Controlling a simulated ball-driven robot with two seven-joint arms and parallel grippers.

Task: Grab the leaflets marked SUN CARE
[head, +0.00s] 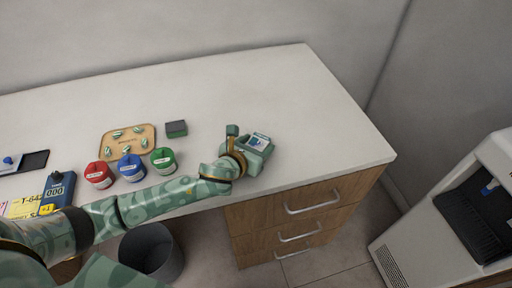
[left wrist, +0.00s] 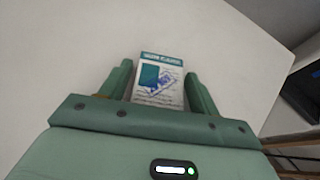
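The leaflets (left wrist: 158,82) show in the left wrist view as a small stack with a teal header reading SUN CARE and a blue picture. In the head view the leaflets (head: 259,142) lie near the right front of the white counter. My left gripper (head: 254,143) is over them there. In the left wrist view the two fingers of my left gripper (left wrist: 160,85) stand apart, one on each side of the leaflets, with narrow gaps showing. The near end of the leaflets is hidden behind the gripper body. My right gripper is not in view.
A wooden board (head: 108,151) with several small items and a dark green box (head: 176,129) lie behind. The counter's right end (head: 340,140) is clear.

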